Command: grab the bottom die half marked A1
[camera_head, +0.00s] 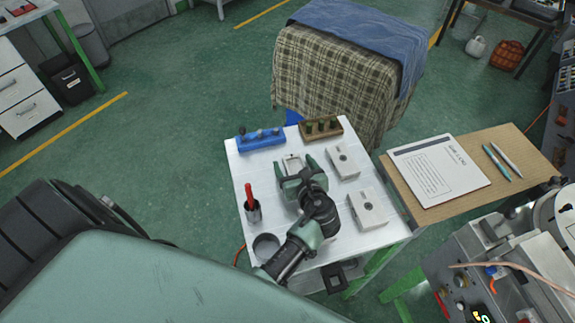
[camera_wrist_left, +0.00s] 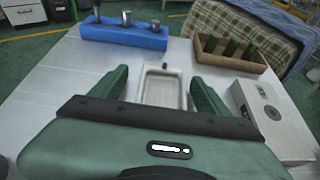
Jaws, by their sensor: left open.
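A pale die half with a rectangular cavity (camera_head: 293,164) lies on the white table; it also shows in the left wrist view (camera_wrist_left: 163,90). No A1 mark is readable on it. My left gripper (camera_head: 296,166) is open, with one finger on either side of this die half; whether the fingers touch it I cannot tell. The gripper body hides its near part. Two more pale blocks with a round dark hole lie to the right, one farther back (camera_head: 344,170) and one nearer (camera_head: 372,216). The back one shows in the left wrist view (camera_wrist_left: 285,132). My right gripper is not in view.
A blue holder (camera_head: 262,143) and a wooden holder (camera_head: 333,133) with upright pieces stand at the table's back edge. A dark cup with a red-handled tool (camera_head: 253,212) and a round dark dish (camera_head: 266,246) stand left of my arm.

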